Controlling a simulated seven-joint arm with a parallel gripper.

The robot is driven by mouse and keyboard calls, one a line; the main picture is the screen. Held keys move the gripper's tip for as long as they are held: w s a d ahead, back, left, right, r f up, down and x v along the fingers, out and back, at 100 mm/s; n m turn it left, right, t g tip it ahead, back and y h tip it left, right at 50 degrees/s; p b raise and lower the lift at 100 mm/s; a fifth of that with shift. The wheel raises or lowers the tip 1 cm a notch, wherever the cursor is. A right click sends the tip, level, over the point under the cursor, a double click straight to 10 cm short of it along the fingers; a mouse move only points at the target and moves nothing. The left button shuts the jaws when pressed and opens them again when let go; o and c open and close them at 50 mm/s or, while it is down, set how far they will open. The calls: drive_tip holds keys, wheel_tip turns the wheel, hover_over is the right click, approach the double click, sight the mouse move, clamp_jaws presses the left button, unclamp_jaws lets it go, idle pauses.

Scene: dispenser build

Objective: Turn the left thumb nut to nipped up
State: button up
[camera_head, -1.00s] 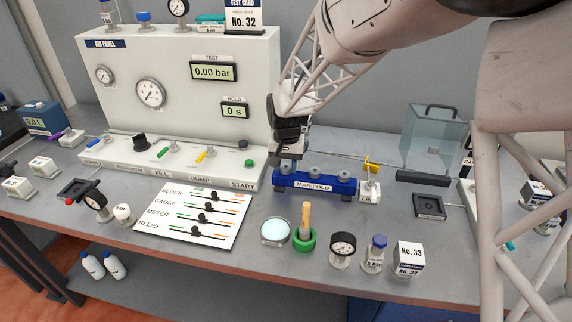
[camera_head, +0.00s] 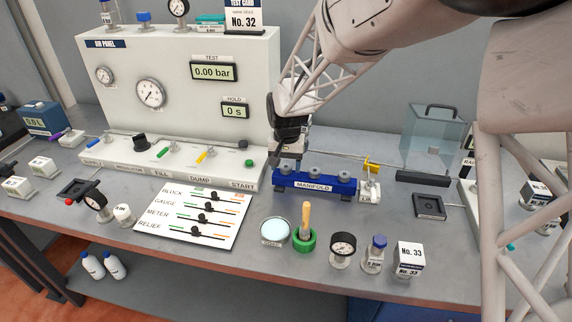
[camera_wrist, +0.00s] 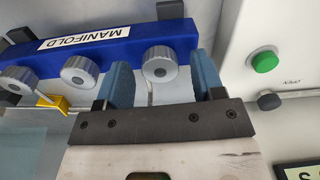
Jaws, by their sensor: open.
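The blue manifold (camera_head: 335,187) lies on the bench with a row of three grey thumb nuts on top. The left thumb nut (camera_head: 287,169) is at its left end; in the wrist view this nut (camera_wrist: 160,64) shows at the right of the row. My gripper (camera_head: 286,152) is above and behind that nut. In the wrist view my gripper (camera_wrist: 162,76) is open, and its two blue fingers stand on either side of the left nut with a gap to each. The middle nut (camera_wrist: 80,70) is outside the fingers. How tight the left nut is cannot be seen.
The air panel's base with the green START button (camera_head: 249,162) stands close to the left of the manifold. A yellow-handled valve (camera_head: 371,167) is at the manifold's right end. A mirror (camera_head: 275,231), green pot (camera_head: 304,241) and gauge (camera_head: 342,248) stand in front.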

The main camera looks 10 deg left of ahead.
sight(287, 166)
drive_tip(key=shift+d+r, duration=0.1)
drive_tip(key=shift+r, duration=3.75)
drive_tip(key=shift+s+d+r, duration=0.15)
drive_tip(key=shift+d+r, duration=0.1)
drive_tip(key=shift+d, duration=0.2)
drive_tip(key=s+d+r+t, duration=0.1)
drive_tip(key=s+d+r, duration=0.4)
drive_tip(key=d, duration=0.4)
drive_tip(key=s+d+r, duration=0.3)
drive_tip(key=s+d, duration=0.5)
drive_tip(key=d, duration=0.2)
drive_tip(key=s+d, duration=0.6)
drive_tip(key=s, duration=0.4)
drive_tip(key=s+d+f+m+t, duration=0.1)
drive_tip(key=s+d, duration=0.5)
drive_tip(key=s, duration=0.4)
drive_tip(key=shift+d+t, duration=0.3)
drive_tip(key=shift+d, duration=0.1)
